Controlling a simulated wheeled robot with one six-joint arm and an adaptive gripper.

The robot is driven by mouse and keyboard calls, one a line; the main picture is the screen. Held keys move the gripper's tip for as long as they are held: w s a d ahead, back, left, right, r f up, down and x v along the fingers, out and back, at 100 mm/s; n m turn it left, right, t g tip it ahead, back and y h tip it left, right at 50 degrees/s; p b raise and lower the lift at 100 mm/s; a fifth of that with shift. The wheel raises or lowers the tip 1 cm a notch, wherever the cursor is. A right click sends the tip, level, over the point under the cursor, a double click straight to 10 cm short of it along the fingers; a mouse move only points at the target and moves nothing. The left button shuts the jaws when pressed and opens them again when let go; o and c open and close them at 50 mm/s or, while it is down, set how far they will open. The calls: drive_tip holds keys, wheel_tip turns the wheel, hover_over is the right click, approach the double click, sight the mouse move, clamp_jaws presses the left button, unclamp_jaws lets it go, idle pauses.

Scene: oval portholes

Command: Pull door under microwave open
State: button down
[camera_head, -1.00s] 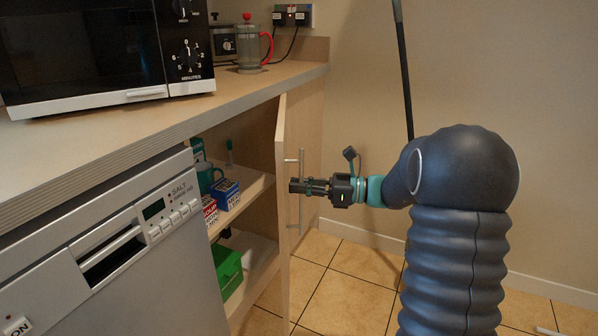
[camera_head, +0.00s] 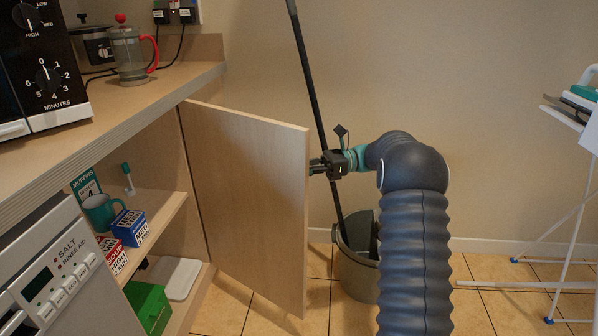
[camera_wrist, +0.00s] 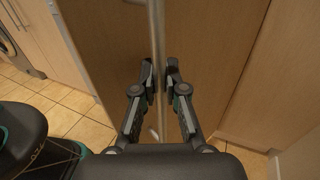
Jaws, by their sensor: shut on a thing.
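The wooden cupboard door (camera_head: 248,205) under the counter stands wide open, its inner face toward the head camera. The microwave (camera_head: 45,70) stands on the counter at the upper left. My gripper (camera_head: 316,167) is at the door's free edge, with its fingertips partly hidden behind the door. In the wrist view my gripper (camera_wrist: 160,82) has its two fingers closed around the upright metal bar handle (camera_wrist: 158,45) on the door's outer face (camera_wrist: 110,50). The handle is hidden by the door in the head view.
Inside the cupboard are a teal mug (camera_head: 101,212), small boxes (camera_head: 130,226) and a green box (camera_head: 149,308). A grey bucket (camera_head: 358,275) with a dark pole stands close behind the door and my arm.

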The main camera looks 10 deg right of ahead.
drive_tip(key=shift+w+d+g, duration=0.4)
drive_tip(key=shift+w+d, duration=0.1)
drive_tip(key=shift+w, duration=0.1)
drive_tip(key=c, duration=1.2)
unclamp_jaws()
drive_tip(key=shift+d, duration=0.1)
wheel_tip(320, 180, up, 10)
drive_tip(key=shift+c, duration=0.3)
